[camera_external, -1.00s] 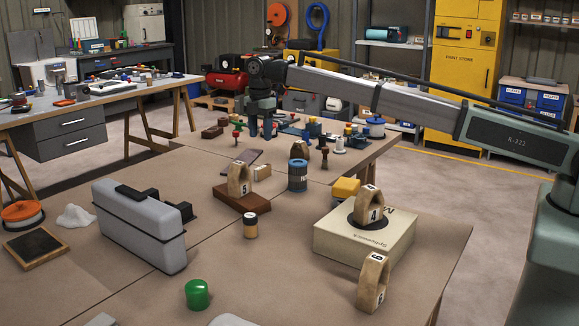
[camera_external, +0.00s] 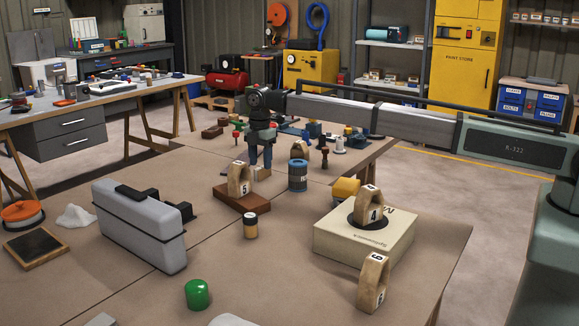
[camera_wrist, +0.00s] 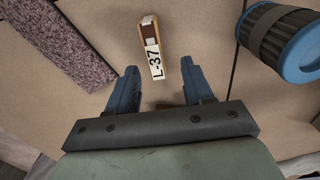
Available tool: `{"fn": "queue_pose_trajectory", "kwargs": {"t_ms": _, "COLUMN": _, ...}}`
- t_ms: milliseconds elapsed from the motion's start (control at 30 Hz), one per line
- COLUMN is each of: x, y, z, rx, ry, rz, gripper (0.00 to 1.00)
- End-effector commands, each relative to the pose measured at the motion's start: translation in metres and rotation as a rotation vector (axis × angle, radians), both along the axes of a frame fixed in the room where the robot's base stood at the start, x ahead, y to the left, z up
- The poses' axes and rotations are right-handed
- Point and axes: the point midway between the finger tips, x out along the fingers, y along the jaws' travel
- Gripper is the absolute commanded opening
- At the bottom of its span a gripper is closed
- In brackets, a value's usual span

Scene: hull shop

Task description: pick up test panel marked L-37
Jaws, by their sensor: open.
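The test panel marked L-37 (camera_wrist: 154,58) is a small narrow piece with a white label, a dark red patch and a tan end. In the wrist view it lies on the bench ahead of my gripper (camera_wrist: 160,72), its labelled end near the gap between the two blue fingertips. My gripper is open and empty. In the external view my gripper (camera_external: 261,168) points down over the bench, low beside the panel, which it partly hides. I cannot tell the exact height of the fingertips above the panel.
A blue can (camera_external: 298,175) stands close to the right, also in the wrist view (camera_wrist: 285,38). A rough purple-grey strip (camera_wrist: 65,47) lies left in the wrist view. A wooden arch numbered 5 (camera_external: 239,179) on a brown block (camera_external: 242,199) stands nearby in front.

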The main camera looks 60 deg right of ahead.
Motion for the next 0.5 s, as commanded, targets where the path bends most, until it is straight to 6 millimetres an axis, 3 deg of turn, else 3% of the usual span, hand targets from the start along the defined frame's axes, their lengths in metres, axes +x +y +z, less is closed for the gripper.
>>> {"fn": "queue_pose_trajectory", "kwargs": {"t_ms": 300, "x": 0.004, "y": -0.001, "z": -0.039, "rx": 0.0, "ry": 0.001, "rz": 0.0, "gripper": 0.51}}
{"fn": "queue_pose_trajectory", "kwargs": {"t_ms": 500, "x": 0.005, "y": -0.001, "z": -0.041, "rx": 0.0, "ry": 0.0, "rz": 0.0, "gripper": 0.51}}
